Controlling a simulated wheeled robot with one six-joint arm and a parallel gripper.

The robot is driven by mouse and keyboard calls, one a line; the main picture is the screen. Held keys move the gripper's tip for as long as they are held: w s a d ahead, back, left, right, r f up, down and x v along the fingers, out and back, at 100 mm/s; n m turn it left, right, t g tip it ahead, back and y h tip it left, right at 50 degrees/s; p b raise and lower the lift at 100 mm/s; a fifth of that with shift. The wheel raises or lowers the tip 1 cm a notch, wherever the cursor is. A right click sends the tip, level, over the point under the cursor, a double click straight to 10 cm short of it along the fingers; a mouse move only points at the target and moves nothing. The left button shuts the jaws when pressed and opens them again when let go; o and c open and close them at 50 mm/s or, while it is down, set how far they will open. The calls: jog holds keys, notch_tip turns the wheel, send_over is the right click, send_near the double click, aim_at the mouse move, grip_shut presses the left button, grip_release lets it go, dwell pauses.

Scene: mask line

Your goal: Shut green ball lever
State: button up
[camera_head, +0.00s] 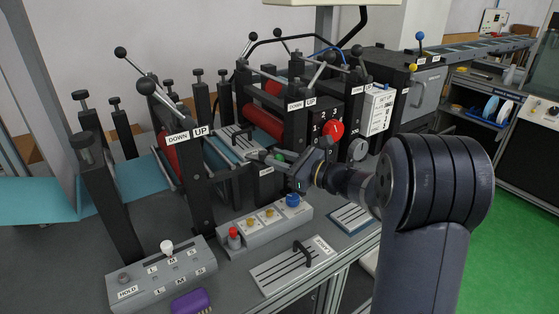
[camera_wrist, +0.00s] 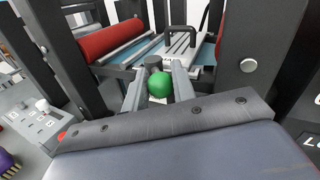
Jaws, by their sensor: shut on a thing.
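The green ball lever (camera_wrist: 160,84) shows its round green ball between the two fingers of my gripper (camera_wrist: 158,80) in the wrist view. My gripper is shut on this lever. In the head view my gripper (camera_head: 264,156) reaches leftward into the machine between its dark uprights. A bit of the green ball (camera_head: 279,155) shows there beside the fingers. A dark round knob or post (camera_wrist: 153,64) stands just beyond the ball. The lever's arm and pivot are mostly hidden by my gripper.
Red rollers (camera_head: 263,121) and a slotted plate with a black handle (camera_wrist: 184,44) lie just beyond. A grey button box (camera_head: 266,222) and a slotted plate (camera_head: 293,268) sit in front and below.

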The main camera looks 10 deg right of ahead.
jog(key=shift+s+a+f+m+t+h+b, duration=0.1)
jog(key=shift+s+a+m+t+h+b, duration=0.1)
jog(key=shift+m+t+h+b, duration=0.45)
jog(key=shift+s+a+f+m+t+h+b, duration=0.15)
jog(key=shift+t+h+b, duration=0.25)
jog(key=shift+b, duration=0.45)
jog(key=shift+s+a+m+t+h+b, duration=0.1)
jog(key=shift+s+m+t+h+b, duration=0.1)
jog(key=shift+m+t+h+b, duration=0.45)
jog(key=m+t+h+b, duration=0.1)
jog(key=b, duration=0.2)
jog(key=m+h+b, duration=0.1)
jog(key=h+b, duration=0.1)
jog(key=b, duration=0.2)
jog(key=s+a+m+t+h+b, duration=0.1)
jog(key=b, duration=0.2)
jog(key=shift+m+t+h, duration=0.25)
jog(key=shift+t+h, duration=0.05)
jog(key=shift+b, duration=0.6)
jog(key=shift+r+m+h+b, duration=0.35)
jog(key=shift+h+b, duration=0.25)
jog(key=shift+b, duration=0.25)
jog(key=o, duration=0.9)
jog(key=shift+a, duration=0.1)
